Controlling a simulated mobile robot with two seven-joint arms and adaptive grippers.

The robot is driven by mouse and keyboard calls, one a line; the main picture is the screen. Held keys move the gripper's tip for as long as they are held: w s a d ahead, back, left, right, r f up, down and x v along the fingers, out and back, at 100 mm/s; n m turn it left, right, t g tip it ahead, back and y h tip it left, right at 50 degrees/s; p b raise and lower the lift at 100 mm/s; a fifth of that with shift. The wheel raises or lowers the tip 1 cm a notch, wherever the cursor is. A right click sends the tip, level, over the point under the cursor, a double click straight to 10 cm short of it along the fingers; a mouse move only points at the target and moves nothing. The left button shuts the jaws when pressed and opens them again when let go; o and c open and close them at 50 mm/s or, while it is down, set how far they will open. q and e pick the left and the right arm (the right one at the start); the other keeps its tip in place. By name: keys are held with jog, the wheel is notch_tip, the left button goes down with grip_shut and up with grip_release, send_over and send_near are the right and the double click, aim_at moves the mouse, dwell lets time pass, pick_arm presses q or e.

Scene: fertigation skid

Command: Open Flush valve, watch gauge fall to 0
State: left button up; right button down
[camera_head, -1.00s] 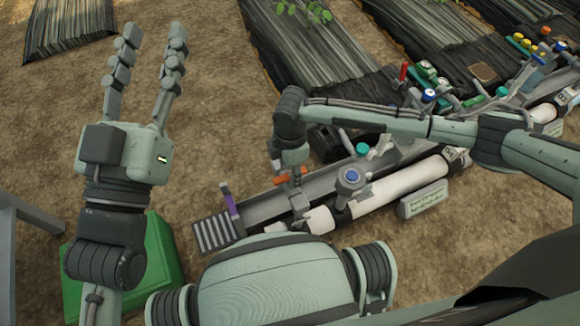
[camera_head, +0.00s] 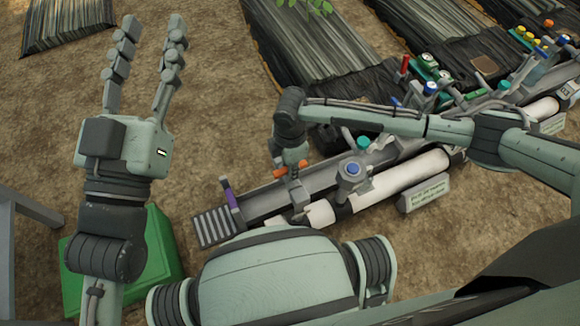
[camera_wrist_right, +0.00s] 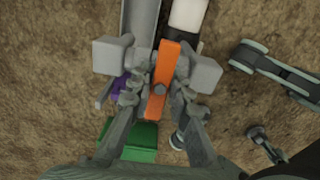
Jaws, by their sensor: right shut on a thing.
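An orange lever handle (camera_wrist_right: 160,82) sits between the fingers of my right gripper (camera_wrist_right: 159,90) in the right wrist view, with a bolt at its middle. The fingers are shut on it from both sides. In the head view, the orange handle (camera_head: 304,164) shows in part below my right wrist, near the left end of the skid. I cannot read a label that names it as the Flush valve. My left gripper (camera_head: 145,70) is raised over bare ground, open and empty. No gauge needle or reading can be made out.
A white pipe (camera_head: 400,178) with a blue-capped fitting (camera_head: 353,169) runs along the skid, beside a sign (camera_head: 424,195). A purple part (camera_head: 231,197) stands near a slatted grey end piece (camera_head: 216,229). A green box (camera_head: 165,262) is at lower left. Several coloured valves crowd the upper right.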

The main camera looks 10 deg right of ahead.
jog(key=shift+r+n+p, duration=0.2)
jog(key=shift+n+p, duration=0.35)
jog(key=shift+n, duration=0.45)
jog(key=shift+n+p, duration=0.3)
jog(key=shift+n, duration=0.6)
jog(key=n+p, duration=0.1)
jog(key=n, duration=0.4)
jog(key=shift+f+n, duration=0.1)
jog(key=shift+n, duration=0.2)
jog(key=n, duration=1)
jog(key=shift+f, duration=0.1)
jog(key=c, duration=1.3)
grip_release()
jog(key=shift+c, duration=0.2)
jog(key=shift+p, duration=0.3)
